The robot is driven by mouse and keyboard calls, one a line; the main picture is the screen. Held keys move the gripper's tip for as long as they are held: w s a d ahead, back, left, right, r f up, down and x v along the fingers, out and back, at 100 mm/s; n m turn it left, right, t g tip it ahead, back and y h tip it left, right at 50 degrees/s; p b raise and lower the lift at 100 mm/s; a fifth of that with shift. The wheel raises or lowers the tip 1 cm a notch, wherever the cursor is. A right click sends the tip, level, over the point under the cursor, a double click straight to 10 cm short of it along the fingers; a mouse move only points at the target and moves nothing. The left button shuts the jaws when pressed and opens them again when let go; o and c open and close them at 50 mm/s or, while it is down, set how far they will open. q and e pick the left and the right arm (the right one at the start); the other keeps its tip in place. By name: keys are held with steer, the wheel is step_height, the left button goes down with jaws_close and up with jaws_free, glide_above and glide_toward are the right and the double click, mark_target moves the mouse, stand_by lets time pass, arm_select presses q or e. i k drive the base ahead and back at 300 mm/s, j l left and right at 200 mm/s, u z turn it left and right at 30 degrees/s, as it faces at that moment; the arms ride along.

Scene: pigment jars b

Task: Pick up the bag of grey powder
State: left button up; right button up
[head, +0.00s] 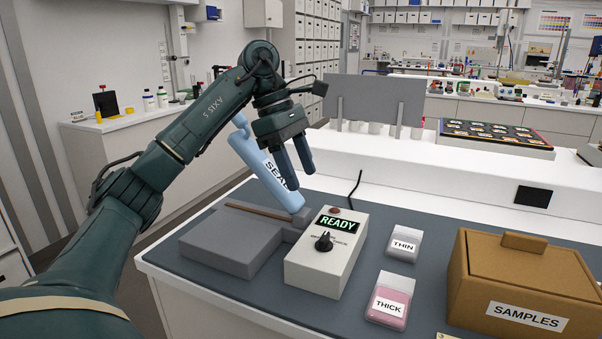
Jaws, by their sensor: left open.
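A small clear bag labelled THIN (404,243), with pale grey contents, lies on the dark mat right of the control box. A second bag labelled THICK (390,300), with pink contents, lies nearer me. My left gripper (296,173) is open and empty, fingers pointing down. It is raised in front of the light blue sealer arm (262,165), up and left of both bags and apart from them. My right gripper is not in view.
The grey sealer base (230,245) and white control box (325,262) showing READY stand left of the bags. A brown SAMPLES box (528,285) stands to the right. A grey upright panel (375,100) and a tray of dark pieces (497,136) are behind.

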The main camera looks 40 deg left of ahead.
mark_target(404, 243)
steer(key=k, duration=1)
